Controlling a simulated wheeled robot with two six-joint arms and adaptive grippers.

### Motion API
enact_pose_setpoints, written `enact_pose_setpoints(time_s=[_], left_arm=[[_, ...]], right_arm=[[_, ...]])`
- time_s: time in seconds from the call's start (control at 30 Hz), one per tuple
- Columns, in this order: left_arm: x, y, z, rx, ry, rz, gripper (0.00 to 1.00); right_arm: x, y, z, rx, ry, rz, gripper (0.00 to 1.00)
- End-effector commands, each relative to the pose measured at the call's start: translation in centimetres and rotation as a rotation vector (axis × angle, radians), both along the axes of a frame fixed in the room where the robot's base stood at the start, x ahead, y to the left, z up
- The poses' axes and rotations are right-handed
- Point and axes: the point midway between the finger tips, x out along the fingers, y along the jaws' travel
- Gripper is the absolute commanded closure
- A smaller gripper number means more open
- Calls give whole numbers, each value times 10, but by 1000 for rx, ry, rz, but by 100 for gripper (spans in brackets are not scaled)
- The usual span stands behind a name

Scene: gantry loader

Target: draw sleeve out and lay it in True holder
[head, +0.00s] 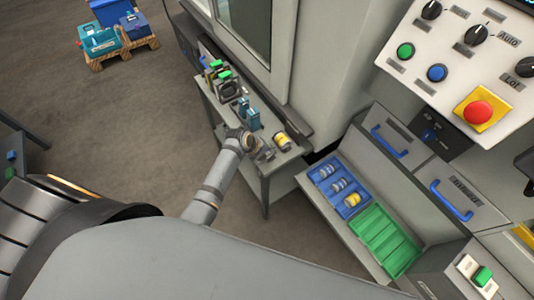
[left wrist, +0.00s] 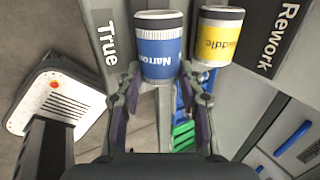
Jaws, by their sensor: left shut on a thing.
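My left gripper (left wrist: 162,88) is shut on a blue and white sleeve marked "Narrow" (left wrist: 161,52), with one finger on each side of it. In the head view my left gripper (head: 259,150) is at the near end of the side bench; the held sleeve is not clear there. The word "True" (left wrist: 107,42) is on a grey surface just left of the held sleeve. I cannot tell whether the sleeve touches the holder below it. A yellow sleeve (left wrist: 218,36) stands close on the right, by the word "Rework" (left wrist: 279,30). My right gripper is not in view.
The yellow sleeve (head: 282,141) also shows on the bench. Teal blocks (head: 253,120) and green-topped items (head: 223,75) stand farther along it. An open drawer holds a blue tray (head: 325,172) with several sleeves and an empty green tray (head: 384,243). A control panel (head: 455,65) overhangs at right.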

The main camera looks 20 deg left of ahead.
Motion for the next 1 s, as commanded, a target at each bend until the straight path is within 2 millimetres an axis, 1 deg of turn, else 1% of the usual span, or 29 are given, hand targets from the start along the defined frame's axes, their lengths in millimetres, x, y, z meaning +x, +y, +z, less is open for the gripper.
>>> enact_pose_setpoints(time_s=[0.1, 0.13, 0.3, 0.57, 0.67, 0.77, 1.0], left_arm=[[-1, -1, -2, -3, 2, 0, 100], [-1, -1, -2, -3, 2, 0, 58], [-1, -1, -2, -2, 3, 0, 36], [-2, -1, -2, -1, 5, 0, 36], [-3, 1, 3, -1, 3, 1, 36], [-9, 6, 16, 1, 0, 0, 36], [-31, 23, 68, 3, 0, -1, 36]], right_arm=[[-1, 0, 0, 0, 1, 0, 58], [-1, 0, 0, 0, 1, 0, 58], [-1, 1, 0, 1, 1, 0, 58], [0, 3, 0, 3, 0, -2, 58], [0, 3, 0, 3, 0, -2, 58], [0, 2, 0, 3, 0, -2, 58], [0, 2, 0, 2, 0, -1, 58]])
